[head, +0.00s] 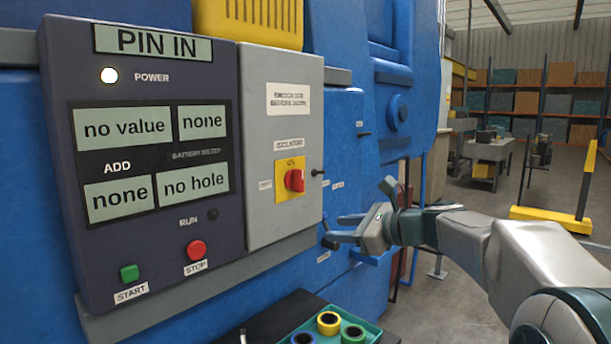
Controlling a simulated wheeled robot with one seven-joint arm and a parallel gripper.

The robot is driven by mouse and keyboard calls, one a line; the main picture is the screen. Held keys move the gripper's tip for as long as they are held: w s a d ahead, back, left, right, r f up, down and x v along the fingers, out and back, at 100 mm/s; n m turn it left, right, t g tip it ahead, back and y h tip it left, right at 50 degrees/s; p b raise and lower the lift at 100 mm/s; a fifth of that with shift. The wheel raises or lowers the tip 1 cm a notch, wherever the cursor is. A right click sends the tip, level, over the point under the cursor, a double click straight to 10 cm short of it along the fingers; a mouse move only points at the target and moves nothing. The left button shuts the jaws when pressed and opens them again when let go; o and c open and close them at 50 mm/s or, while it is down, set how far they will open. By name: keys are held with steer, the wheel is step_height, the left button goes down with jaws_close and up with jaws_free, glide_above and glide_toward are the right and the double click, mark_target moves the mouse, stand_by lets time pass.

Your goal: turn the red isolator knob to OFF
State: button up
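The red isolator knob (295,181) sits on a yellow plate (290,166) on the front of a grey box (270,215). Small labels lie above and beside the knob; their lettering is too small to read, so I cannot tell its setting. My gripper (338,228) is to the right of and below the knob, apart from it, in front of the blue machine side. Its two fingers point left and stand apart with nothing visible between them.
A dark control panel (150,260) left of the grey box has a lit POWER lamp, displays reading "PIN IN", a green START button (129,273) and a red STOP button (196,250). A green tray (372,334) with coloured rings is below.

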mark_target(303, 179)
steer(key=w+d+r+m+t+y, duration=0.1)
steer(key=w+r+m+t+y, duration=0.1)
steer(key=w+r+m, duration=0.35)
steer(key=shift+n, duration=0.55)
steer(key=p+x, duration=0.2)
steer(key=x, duration=0.2)
steer(key=r+p+x, duration=0.1)
steer(key=x, duration=0.4)
steer(key=p+x, duration=0.2)
steer(key=x, duration=0.2)
steer(key=shift+w+r+p, duration=0.3)
steer(key=shift+w+p, duration=0.05)
steer(key=shift+w, duration=0.1)
jaws_close()
